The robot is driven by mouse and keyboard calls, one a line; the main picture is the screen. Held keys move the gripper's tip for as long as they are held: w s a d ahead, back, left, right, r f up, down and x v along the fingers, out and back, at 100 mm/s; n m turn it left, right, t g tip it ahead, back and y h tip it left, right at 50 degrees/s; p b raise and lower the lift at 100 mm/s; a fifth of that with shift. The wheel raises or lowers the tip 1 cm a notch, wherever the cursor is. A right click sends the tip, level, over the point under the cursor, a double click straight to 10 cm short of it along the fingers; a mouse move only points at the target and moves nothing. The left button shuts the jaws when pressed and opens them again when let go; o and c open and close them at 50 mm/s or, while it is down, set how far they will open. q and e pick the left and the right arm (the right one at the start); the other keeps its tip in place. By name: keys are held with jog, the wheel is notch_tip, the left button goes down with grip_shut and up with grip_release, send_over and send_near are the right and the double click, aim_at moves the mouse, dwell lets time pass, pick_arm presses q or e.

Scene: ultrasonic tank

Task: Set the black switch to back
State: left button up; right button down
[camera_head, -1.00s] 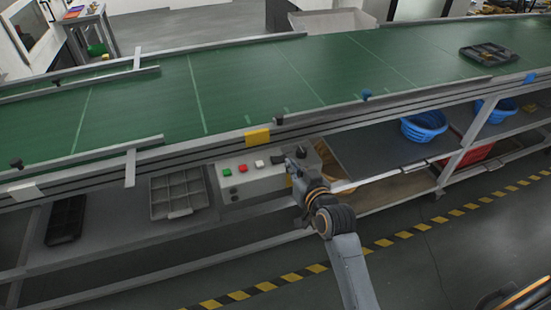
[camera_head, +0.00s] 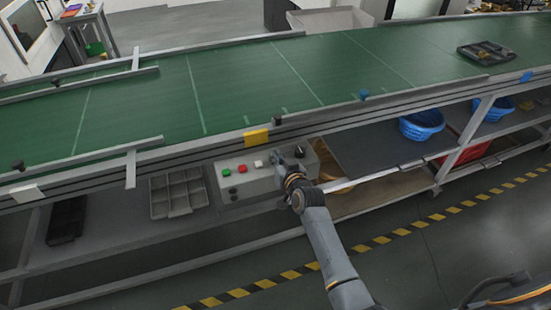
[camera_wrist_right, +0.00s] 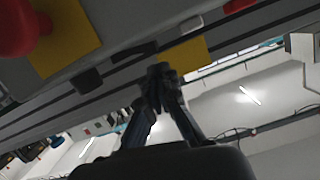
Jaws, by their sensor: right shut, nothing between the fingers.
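The grey control box (camera_head: 248,185) sits under the conveyor edge in the head view, with coloured buttons on its top. My right gripper (camera_head: 278,158) is at the right part of the box, shut and empty, and covers the black switch there. In the right wrist view my right gripper (camera_wrist_right: 160,72) has its fingertips together just beside a small dark piece that looks like the black switch (camera_wrist_right: 143,51). I cannot tell whether they touch. A round black knob (camera_head: 299,152) is right of the gripper; it also shows in the wrist view (camera_wrist_right: 87,82). My left gripper is out of view.
A green button (camera_head: 227,172), a red button (camera_head: 242,168) and a white button (camera_head: 258,164) line up left of the gripper. A red mushroom button (camera_wrist_right: 15,30) on yellow shows in the wrist view. The conveyor rail (camera_head: 220,148) runs close behind the box.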

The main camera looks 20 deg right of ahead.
jog(key=shift+a+f, duration=0.1)
jog(key=shift+f, duration=0.45)
jog(key=shift+f, duration=0.1)
